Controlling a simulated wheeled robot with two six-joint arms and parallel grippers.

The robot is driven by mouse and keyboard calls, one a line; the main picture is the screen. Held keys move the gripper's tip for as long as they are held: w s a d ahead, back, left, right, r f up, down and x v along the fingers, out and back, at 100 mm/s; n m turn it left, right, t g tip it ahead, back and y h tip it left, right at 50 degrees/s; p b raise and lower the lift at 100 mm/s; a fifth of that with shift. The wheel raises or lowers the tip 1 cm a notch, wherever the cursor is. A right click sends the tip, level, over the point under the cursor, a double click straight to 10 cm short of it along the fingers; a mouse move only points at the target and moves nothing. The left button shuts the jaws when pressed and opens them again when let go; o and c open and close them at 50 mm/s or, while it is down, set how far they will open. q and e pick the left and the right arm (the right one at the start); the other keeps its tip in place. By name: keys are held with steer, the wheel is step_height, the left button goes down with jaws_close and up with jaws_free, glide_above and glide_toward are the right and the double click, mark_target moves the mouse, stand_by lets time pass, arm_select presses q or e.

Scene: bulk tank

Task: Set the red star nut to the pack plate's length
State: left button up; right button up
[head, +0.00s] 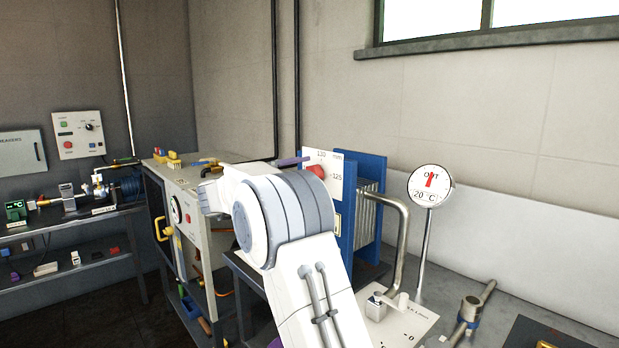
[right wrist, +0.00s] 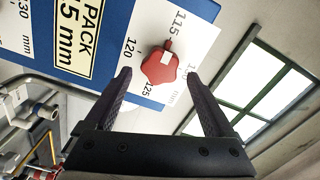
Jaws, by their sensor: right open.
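The red star nut (right wrist: 160,66) sits on a white scale card marked 115, 120 and 125 in the right wrist view. A small red pointer with a white square on the nut points towards 115. The nut also shows in the head view (head: 317,171), partly behind my arm. The yellow pack plate (right wrist: 80,30) reads "PACK" and "5 mm", its leading digits cut off. My right gripper (right wrist: 158,77) is open, its two dark fingers either side of the nut's lower part in the picture, apparently not touching it.
The blue press frame (head: 368,195) carries the card, with a bent steel pipe (head: 403,240) at its right. A round dial (head: 430,186) on a post reads "OUT 20 °C". A grey cabinet (head: 215,240) stands left of my arm.

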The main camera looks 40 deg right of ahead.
steer(key=a, duration=0.8)
steer(key=shift+s+a+b, duration=0.2)
steer(key=shift+s+b, duration=0.15)
steer(key=shift+b, duration=0.05)
